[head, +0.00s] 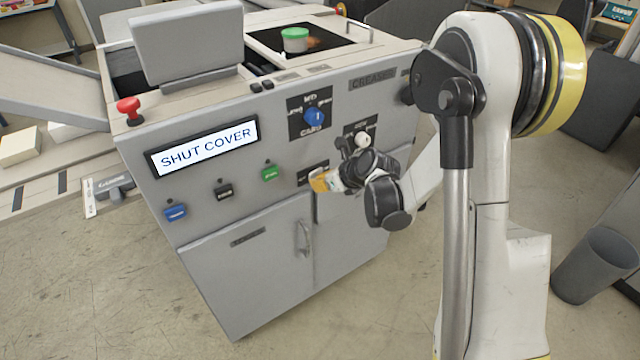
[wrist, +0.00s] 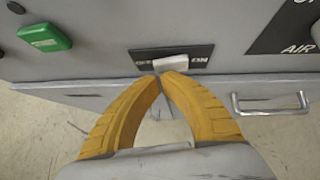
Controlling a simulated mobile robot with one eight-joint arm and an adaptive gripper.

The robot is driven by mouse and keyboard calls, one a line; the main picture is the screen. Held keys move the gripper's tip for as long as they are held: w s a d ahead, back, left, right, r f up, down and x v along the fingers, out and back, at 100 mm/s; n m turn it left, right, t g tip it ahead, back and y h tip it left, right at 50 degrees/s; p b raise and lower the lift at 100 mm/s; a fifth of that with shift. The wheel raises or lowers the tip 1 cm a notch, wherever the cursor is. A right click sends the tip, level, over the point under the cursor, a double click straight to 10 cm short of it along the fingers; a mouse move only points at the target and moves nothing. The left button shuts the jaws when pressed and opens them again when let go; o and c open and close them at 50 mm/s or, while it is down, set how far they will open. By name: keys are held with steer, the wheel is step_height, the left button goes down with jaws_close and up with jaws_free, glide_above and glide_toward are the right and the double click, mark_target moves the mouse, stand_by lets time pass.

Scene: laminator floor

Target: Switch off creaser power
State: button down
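The creaser (head: 230,220) is a grey cabinet machine whose display (head: 205,146) reads "SHUT COVER". A white rocker switch (wrist: 171,63) sits on a dark plate (wrist: 145,58) on its front; "ON" shows at the plate's right end, and the lettering at the left is partly covered. My gripper (wrist: 162,79) has its two yellow fingers brought together at the tips, just below the switch. I cannot tell whether the tips touch it. In the head view, my gripper (head: 320,180) is at the creaser's front, hiding most of that plate.
A blue knob (head: 313,117) is above my gripper. Green (head: 270,173), black (head: 223,190) and blue (head: 175,211) buttons are left of it. A red button (head: 129,108) and a green-lidded tub (head: 295,38) are on top. A door handle (wrist: 270,103) projects below right.

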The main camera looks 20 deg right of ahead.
steer(key=shift+w+a+b, duration=0.4)
steer(key=shift+w+a, duration=0.05)
steer(key=shift+a, duration=0.05)
steer(key=shift+d, duration=0.1)
steer(key=shift+d, duration=0.75)
